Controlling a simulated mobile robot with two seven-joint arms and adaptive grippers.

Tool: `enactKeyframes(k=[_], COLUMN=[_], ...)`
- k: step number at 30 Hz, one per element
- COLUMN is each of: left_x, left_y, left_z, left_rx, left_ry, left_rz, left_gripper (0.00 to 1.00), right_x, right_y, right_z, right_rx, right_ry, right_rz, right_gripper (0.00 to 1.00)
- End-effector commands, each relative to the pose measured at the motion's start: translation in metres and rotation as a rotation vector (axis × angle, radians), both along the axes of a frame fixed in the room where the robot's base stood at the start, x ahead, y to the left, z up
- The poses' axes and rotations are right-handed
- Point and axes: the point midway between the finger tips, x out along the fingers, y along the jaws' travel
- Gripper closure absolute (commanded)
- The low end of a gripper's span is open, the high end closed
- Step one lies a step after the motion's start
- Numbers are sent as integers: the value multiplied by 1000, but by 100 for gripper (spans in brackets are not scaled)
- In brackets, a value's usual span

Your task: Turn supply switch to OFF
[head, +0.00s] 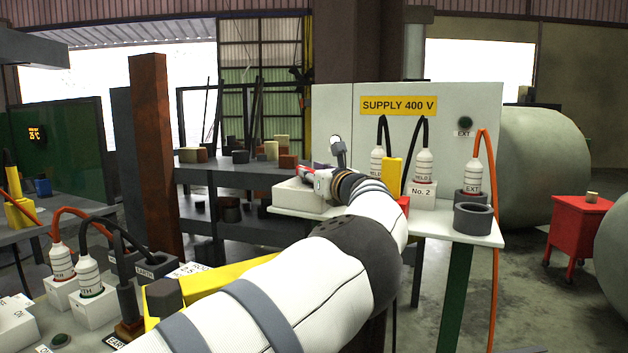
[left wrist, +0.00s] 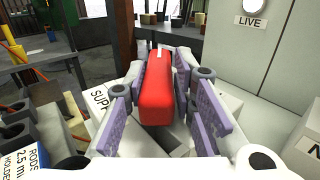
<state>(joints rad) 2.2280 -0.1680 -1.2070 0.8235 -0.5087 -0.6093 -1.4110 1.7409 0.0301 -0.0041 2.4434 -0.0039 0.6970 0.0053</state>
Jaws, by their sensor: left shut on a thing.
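The supply switch has a red handle (left wrist: 158,90), seen in the left wrist view above a white box with a partly hidden label starting "SUPP" (left wrist: 100,98). In the head view the white switch box (head: 298,196) sits at the left end of the white table, and a bit of the red handle (head: 304,169) shows above it. My left gripper (head: 314,176) is at the handle. In the left wrist view its purple-padded fingers (left wrist: 160,100) stand on both sides of the handle, shut on it. My right gripper is not in view.
A white panel (head: 333,108) with a "SUPPLY 400 V" sign (head: 398,105) stands behind the table. A round LIVE lamp (left wrist: 252,6) is on it, close to the gripper. White cable plugs (head: 422,167) and a grey ring holder (head: 473,218) stand to the right.

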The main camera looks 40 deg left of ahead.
Motion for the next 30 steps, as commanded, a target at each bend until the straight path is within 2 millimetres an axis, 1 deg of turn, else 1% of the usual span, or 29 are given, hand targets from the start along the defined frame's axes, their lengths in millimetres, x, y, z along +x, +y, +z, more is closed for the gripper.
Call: enactKeyframes(k=[1,17,18,19,20,27,30], left_x=[0,-1,-1,-1,-1,-1,-2], left_y=[1,2,2,2,2,1,-5], left_z=[-5,-3,-3,-3,-3,-2,-1], left_rx=[-2,-3,-3,-3,-4,-2,-1], left_ry=[5,5,5,5,5,3,3], left_rz=[12,34,34,34,34,31,30], left_gripper=[100,100,67,60,58,58,58], right_x=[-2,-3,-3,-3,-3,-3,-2], right_y=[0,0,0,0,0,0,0], right_z=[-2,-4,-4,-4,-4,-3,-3], right_rx=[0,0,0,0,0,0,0], right_ry=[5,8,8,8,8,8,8], right_rz=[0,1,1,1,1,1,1], right_gripper=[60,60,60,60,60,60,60])
